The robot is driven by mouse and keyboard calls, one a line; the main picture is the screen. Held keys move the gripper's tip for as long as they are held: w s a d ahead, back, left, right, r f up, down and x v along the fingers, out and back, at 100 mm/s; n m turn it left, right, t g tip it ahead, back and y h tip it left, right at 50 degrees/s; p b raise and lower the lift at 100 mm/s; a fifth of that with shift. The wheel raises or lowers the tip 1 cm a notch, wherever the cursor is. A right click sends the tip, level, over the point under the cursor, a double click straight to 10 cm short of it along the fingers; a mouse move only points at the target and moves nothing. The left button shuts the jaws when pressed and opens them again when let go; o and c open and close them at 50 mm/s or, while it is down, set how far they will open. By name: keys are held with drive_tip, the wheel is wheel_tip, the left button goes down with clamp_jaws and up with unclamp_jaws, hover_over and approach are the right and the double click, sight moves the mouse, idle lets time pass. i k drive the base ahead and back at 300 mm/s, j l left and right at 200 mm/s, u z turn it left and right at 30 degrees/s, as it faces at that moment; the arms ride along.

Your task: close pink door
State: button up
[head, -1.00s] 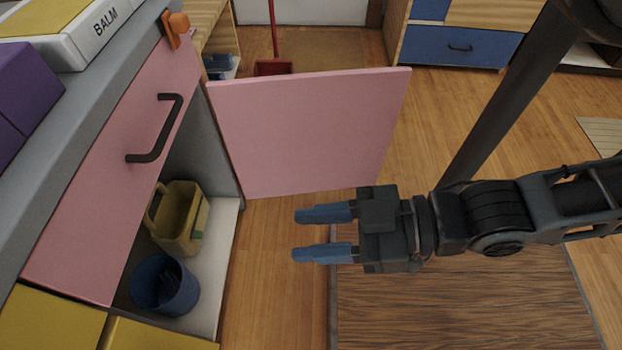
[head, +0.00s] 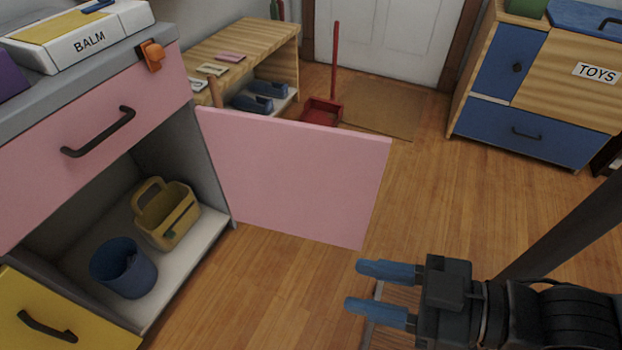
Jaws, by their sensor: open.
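The pink door (head: 295,178) stands wide open, swung out from the right side of the cabinet's lower compartment. Its hinged edge is at the left, and its free edge reaches out over the wooden floor. My gripper (head: 368,287), with two blue fingers, is open and empty. It is in front of the door, below and near its free lower corner in the picture, apart from it. Its fingers point left. Inside the open compartment (head: 190,240) stand a yellow caddy (head: 168,216) and a blue bucket (head: 124,268).
A pink drawer (head: 90,140) with a dark handle is above the compartment, and a yellow drawer (head: 60,318) is at lower left. A wooden bench (head: 235,50), a red dustpan (head: 322,110) and a blue toy cabinet (head: 540,95) stand behind. Floor right of the door is clear.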

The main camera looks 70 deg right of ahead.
sight(321, 184)
drive_tip(key=k+l, duration=0.1)
drive_tip(key=l, duration=0.3)
drive_tip(key=k+l+u, duration=0.15)
drive_tip(key=l, duration=0.25)
drive_tip(key=k+l, duration=0.1)
drive_tip(key=l, duration=0.3)
drive_tip(key=k+l+u, duration=0.15)
drive_tip(key=l, duration=0.25)
drive_tip(key=i+l, duration=0.1)
drive_tip(key=l, duration=0.45)
drive_tip(key=i+l+u, duration=0.1)
drive_tip(key=l, duration=0.45)
drive_tip(key=i+l, duration=0.1)
drive_tip(key=l, duration=0.45)
drive_tip(key=u, duration=0.05)
